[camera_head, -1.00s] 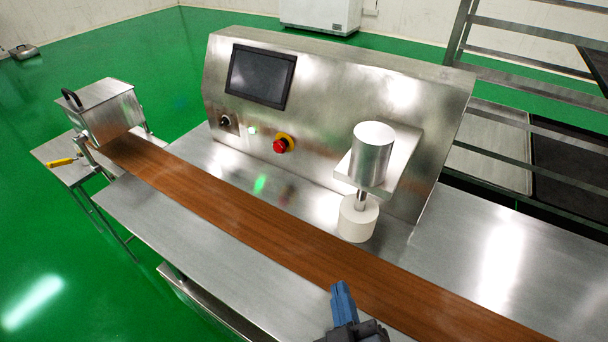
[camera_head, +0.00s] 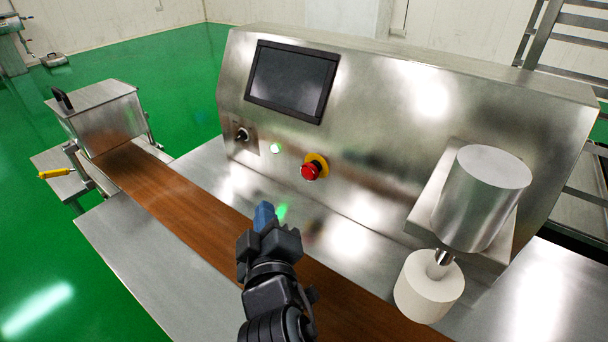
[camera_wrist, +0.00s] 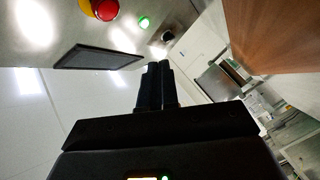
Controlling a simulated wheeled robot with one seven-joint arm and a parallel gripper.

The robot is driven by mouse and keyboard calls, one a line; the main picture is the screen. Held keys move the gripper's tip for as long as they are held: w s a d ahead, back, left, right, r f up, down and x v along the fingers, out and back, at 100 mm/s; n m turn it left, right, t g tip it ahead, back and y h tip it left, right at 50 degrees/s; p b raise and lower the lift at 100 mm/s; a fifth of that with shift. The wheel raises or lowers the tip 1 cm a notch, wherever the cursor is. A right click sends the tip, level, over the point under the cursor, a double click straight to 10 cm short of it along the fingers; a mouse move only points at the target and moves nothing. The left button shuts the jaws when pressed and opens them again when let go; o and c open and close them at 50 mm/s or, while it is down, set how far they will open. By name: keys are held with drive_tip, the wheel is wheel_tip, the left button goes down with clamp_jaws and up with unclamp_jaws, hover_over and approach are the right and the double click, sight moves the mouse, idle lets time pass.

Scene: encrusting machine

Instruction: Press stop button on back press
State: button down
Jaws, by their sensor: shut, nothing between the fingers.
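The back press (camera_head: 400,110) is a steel machine with a slanted front panel. A red mushroom stop button (camera_head: 311,169) on a yellow ring sits on that panel below the screen; it also shows at the top of the wrist view (camera_wrist: 104,8). A lit green button (camera_head: 275,148) is to its left; it also shows in the wrist view (camera_wrist: 144,22). My gripper (camera_head: 264,214) is shut and empty, in front of the panel, below and left of the red button and apart from it. The shut fingers (camera_wrist: 157,82) show in the wrist view.
A dark screen (camera_head: 291,80) and a black rotary knob (camera_head: 242,135) are on the panel. A steel cylinder (camera_head: 482,197) with a white roller (camera_head: 429,286) juts out at the right. A brown belt (camera_head: 170,198) runs along the table, with a steel box (camera_head: 103,115) at its left end.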

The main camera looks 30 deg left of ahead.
sight(308, 173)
drive_tip(key=shift+w+a, duration=0.1)
idle(0.3)
drive_tip(key=w+p, duration=0.3)
drive_tip(key=w, duration=0.5)
drive_tip(key=shift+w+d, duration=0.35)
idle(1.9)
drive_tip(key=shift+w, duration=0.4)
drive_tip(key=shift+w+d+p, duration=0.1)
drive_tip(key=shift+w+p, duration=0.25)
drive_tip(key=shift+w, duration=0.1)
idle(0.5)
drive_tip(key=shift+s, duration=0.9)
